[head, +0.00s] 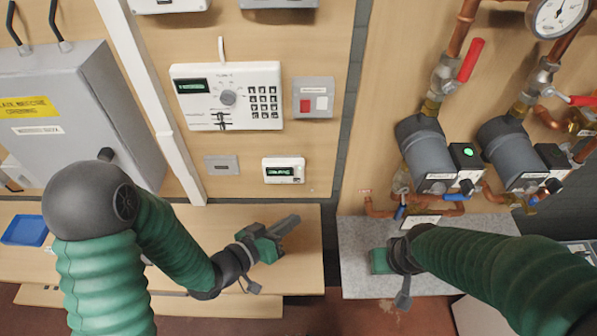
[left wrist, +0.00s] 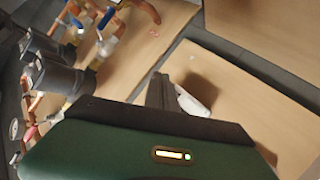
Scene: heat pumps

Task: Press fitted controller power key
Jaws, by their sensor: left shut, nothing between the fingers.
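A large white controller (head: 228,96) with a dark display, a round dial and a keypad is fitted on the wooden wall panel. A smaller white controller (head: 283,170) with a lit green display is fitted below it. I cannot tell which part of either is the power key. My left gripper (head: 288,226) is shut and empty, below the small controller and apart from it, over the wooden ledge. Its fingers (left wrist: 175,95) also show in the left wrist view, where neither controller shows. My right gripper (head: 379,262) is over the grey slab; its fingertips are not clear.
A grey box with red and white buttons (head: 314,97) and a grey plate (head: 221,165) flank the controllers. Pumps (head: 425,150) and copper pipes with valves fill the right panel. A grey cabinet (head: 75,115) stands out at left. A blue tray (head: 24,230) lies on the ledge (head: 305,262).

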